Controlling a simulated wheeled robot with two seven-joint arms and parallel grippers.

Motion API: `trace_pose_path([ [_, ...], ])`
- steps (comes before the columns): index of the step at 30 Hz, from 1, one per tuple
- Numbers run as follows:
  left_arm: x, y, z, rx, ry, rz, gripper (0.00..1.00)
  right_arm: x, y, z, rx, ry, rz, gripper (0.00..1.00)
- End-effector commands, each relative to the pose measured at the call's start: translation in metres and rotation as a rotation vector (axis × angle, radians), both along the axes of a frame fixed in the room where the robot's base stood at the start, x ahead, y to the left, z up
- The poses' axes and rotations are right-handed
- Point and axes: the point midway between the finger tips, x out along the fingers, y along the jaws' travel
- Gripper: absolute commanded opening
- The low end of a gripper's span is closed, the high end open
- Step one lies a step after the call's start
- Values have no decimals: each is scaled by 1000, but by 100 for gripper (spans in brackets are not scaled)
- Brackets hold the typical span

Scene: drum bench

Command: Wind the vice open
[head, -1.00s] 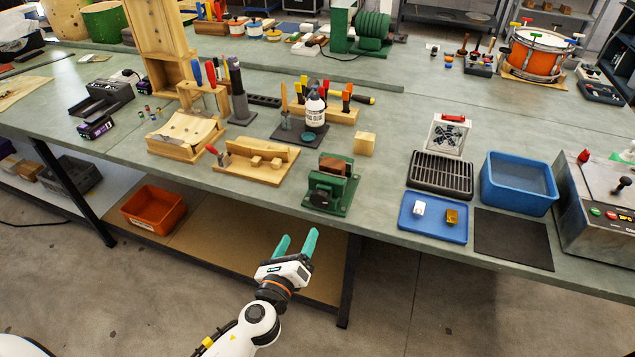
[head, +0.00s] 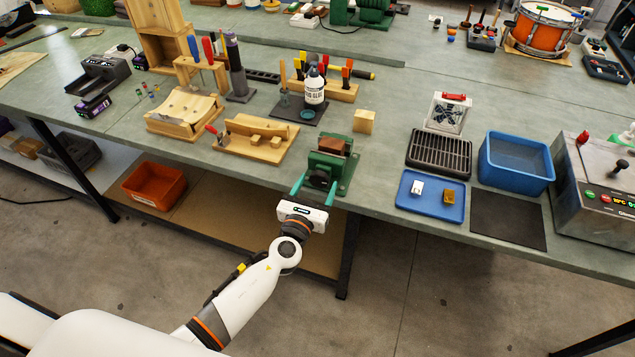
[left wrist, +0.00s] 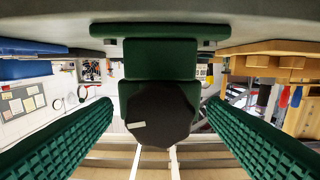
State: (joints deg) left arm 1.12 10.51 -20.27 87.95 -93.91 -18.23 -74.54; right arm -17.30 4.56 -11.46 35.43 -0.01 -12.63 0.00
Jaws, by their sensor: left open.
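The green vice (head: 343,165) stands at the front edge of the bench, with a brown block (head: 334,146) at its top. In the left wrist view the vice's green body (left wrist: 160,60) fills the upper middle, with a dark round knob (left wrist: 158,114) facing the camera. My left gripper (head: 314,189) is open in front of the vice, its green fingers pointing at it. In the left wrist view the fingers (left wrist: 158,125) stand on either side of the knob, with a visible gap on each side. My right gripper is not in view.
A wooden jig (head: 255,140) lies left of the vice and a wooden block (head: 364,121) behind it. A blue tray (head: 432,211) with two small pieces and a black grate (head: 440,150) stand to the right. The floor in front is clear.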

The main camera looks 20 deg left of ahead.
Motion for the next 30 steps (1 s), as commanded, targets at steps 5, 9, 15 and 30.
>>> trace_pose_path([
  [5, 11, -1, 0, -1, 0, -1, 67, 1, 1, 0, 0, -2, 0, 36],
  [9, 12, -1, 0, -1, 1, -1, 67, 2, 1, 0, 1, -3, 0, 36],
  [15, 12, -1, 0, -1, 1, -1, 56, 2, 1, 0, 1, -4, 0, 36],
  [30, 11, -1, -1, -37, 1, -1, 23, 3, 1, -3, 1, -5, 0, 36],
])
